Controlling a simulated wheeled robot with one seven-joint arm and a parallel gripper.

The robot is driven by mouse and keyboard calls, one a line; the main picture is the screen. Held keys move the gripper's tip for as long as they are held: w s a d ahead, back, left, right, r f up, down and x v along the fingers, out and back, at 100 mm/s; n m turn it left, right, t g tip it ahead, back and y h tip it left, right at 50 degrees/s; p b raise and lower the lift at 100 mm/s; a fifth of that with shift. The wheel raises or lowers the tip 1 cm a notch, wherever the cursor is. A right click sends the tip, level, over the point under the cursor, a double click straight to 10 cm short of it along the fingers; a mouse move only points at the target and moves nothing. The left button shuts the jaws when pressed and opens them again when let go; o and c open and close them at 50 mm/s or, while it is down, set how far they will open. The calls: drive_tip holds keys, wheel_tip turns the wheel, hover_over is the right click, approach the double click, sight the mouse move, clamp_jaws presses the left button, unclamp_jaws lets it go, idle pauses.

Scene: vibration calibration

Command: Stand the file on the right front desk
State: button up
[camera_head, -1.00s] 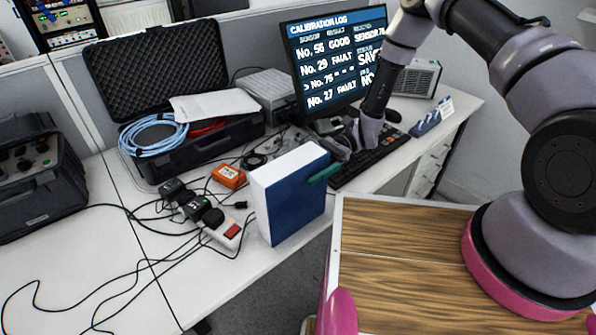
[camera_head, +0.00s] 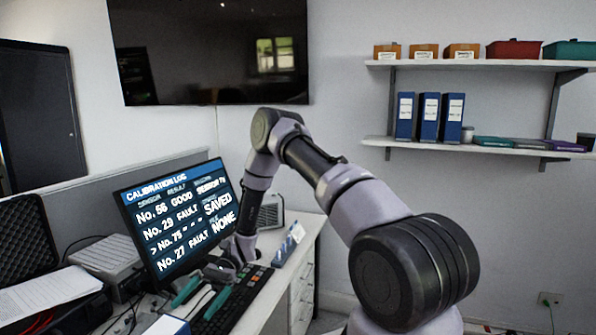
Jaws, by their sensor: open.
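The file, a blue and white binder (camera_head: 167,326), shows only as a small top part at the bottom edge of the head view; the rest is cut off by the frame. It is on the desk (camera_head: 265,317) in front of the monitor. My gripper (camera_head: 202,297) has its two teal fingers apart, just up and right of the visible part of the file. I see nothing between the fingers. Whether a finger touches the file cannot be told.
A monitor (camera_head: 180,218) with a calibration log stands behind my gripper, near a keyboard (camera_head: 238,300). A grey box (camera_head: 108,260) and an open black case (camera_head: 25,240) are at left. Three blue binders (camera_head: 429,117) stand on the lower wall shelf (camera_head: 480,149).

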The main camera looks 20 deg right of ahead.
drive_tip(key=d+r+n+t+h, duration=0.1)
drive_tip(key=d+r+t+h, duration=0.2)
drive_tip(key=r, duration=0.5)
drive_tip(key=w+d+r+n+t+h, duration=0.1)
drive_tip(key=d+r+t, duration=0.2)
drive_tip(key=d+r, duration=0.4)
drive_tip(key=d+r+n+t+h, duration=0.1)
drive_tip(key=d+r+t+h, duration=0.15)
drive_tip(key=r, duration=0.65)
drive_tip(key=s+d+r+t+h, duration=0.2)
drive_tip(key=s+d+r+t, duration=0.8)
drive_tip(key=r, duration=0.4)
drive_tip(key=shift+s+d+r+t, duration=0.15)
drive_tip(key=shift+d+r+t, duration=0.15)
drive_tip(key=shift+d+t, duration=0.75)
drive_tip(key=shift+d, duration=0.15)
